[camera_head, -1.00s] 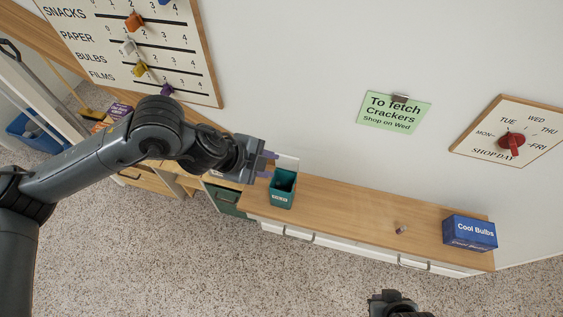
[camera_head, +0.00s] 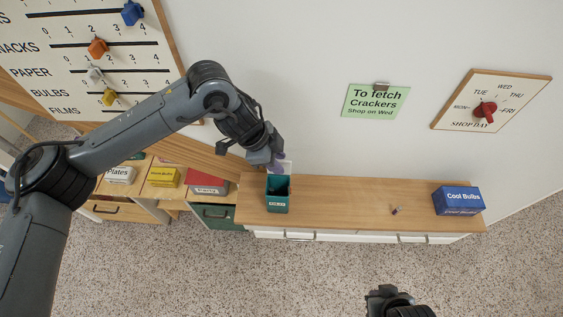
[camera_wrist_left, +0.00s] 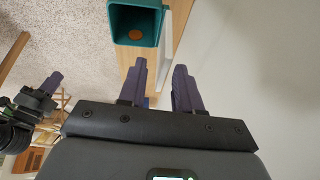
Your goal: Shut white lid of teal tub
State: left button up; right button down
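The teal tub (camera_head: 278,204) stands on the left end of the wooden counter, its top open. Its white lid (camera_head: 287,167) stands up at the tub's rear, partly hidden by my left gripper (camera_head: 276,166). In the left wrist view the tub (camera_wrist_left: 113,23) shows a round orange-brown thing inside, and the lid (camera_wrist_left: 178,22) appears edge-on. The left gripper's purple fingers (camera_wrist_left: 160,75) are apart with nothing between them; I cannot tell whether they touch the lid. My right gripper (camera_head: 388,297) is partly in view at the bottom, its fingers unclear.
A blue Cool Bulbs box (camera_head: 458,200) stands at the right of the counter (camera_head: 345,199). A small item (camera_head: 396,211) lies left of it. The wall rises behind the counter.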

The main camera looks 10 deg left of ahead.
pick_arm(q)
jog(key=shift+x, duration=1.65)
grip_shut()
